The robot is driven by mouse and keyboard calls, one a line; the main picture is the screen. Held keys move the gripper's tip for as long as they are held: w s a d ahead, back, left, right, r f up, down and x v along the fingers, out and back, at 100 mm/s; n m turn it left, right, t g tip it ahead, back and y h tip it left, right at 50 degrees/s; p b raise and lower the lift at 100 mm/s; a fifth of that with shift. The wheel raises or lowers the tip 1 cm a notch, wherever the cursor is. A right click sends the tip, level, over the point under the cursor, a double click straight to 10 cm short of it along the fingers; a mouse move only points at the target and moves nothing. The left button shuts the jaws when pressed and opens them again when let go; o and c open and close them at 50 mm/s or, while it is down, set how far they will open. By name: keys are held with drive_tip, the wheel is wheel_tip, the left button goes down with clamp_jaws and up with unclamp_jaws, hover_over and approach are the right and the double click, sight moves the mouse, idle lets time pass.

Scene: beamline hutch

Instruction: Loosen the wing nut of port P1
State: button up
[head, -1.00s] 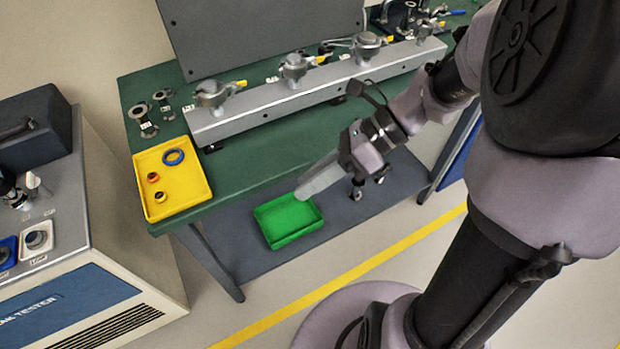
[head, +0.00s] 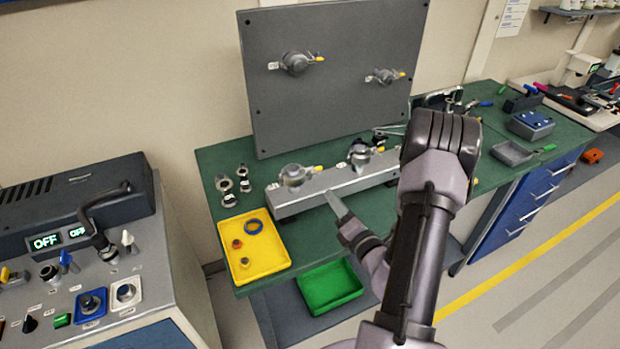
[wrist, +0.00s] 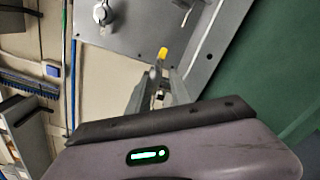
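A grey metal rail (head: 330,188) on the green bench carries clamped ports with yellow-tipped wing nuts. The leftmost rail port (head: 293,176) has its yellow tip (head: 318,168) to the right; another port (head: 359,153) stands further along. The labels are too small to read, so I cannot tell which port is P1. My gripper (head: 334,198) is at the rail's front side, right of the leftmost port. In the wrist view, its two fingers (wrist: 163,75) are apart with a narrow gap. A yellow tip (wrist: 163,53) shows just beyond them; contact is not visible.
An upright grey panel (head: 340,105) behind the rail bears two more ports, left (head: 297,63) and right (head: 385,76). A yellow tray (head: 272,265) with rings and a green bin (head: 330,300) are at front. My arm hides the rail's right part.

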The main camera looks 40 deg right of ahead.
sight(314, 174)
drive_tip(key=x, duration=0.9)
drive_tip(key=shift+w, duration=0.3)
drive_tip(key=shift+a, duration=0.1)
clamp_jaws()
idle(0.7)
